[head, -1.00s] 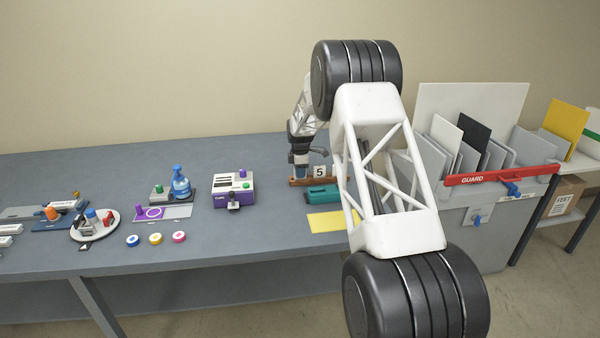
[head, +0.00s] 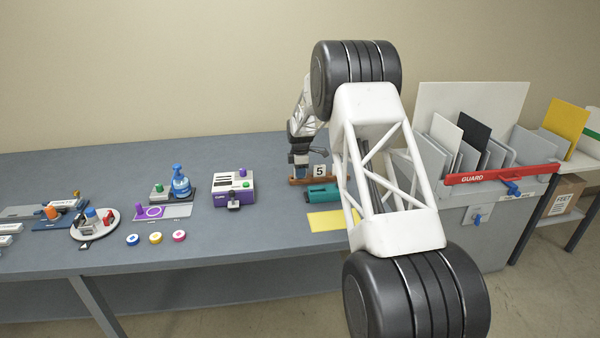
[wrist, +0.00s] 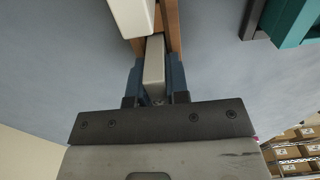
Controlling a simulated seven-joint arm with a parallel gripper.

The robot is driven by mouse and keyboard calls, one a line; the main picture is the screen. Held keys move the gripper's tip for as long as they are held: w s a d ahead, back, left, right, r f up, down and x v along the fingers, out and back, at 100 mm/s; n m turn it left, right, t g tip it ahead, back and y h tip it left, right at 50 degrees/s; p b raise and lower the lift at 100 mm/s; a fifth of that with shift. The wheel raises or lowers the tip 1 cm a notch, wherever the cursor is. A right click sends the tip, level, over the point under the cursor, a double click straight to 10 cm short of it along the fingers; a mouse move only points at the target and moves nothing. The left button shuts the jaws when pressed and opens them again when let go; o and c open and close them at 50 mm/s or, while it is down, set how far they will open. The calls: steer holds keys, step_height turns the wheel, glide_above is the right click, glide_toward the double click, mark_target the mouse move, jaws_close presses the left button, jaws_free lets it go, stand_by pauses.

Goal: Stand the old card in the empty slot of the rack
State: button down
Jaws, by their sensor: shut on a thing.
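The wooden rack (head: 298,182) stands at the back of the bench, partly behind my arm. A white card marked 5 (head: 319,171) stands upright in it. My gripper (head: 300,173) is at the rack's left part, just left of that card. In the wrist view my gripper (wrist: 154,84) has its blue fingers shut on a pale grey card (wrist: 154,60), seen edge-on. The card's far end lies against or within the brown wood of the rack (wrist: 174,28); I cannot tell how deep it sits. A white card edge (wrist: 132,14) is close beside it.
A teal device (head: 322,194) stands just in front of the rack, with a yellow sheet (head: 326,221) before it. A purple-and-white box (head: 233,189) is to the left, with bare bench between. My arm hides the bench on the right.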

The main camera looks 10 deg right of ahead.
stand_by(0.3)
steer(key=c, duration=0.7)
jaws_free()
steer(key=shift+r, duration=0.15)
steer(key=shift+r, duration=3.6)
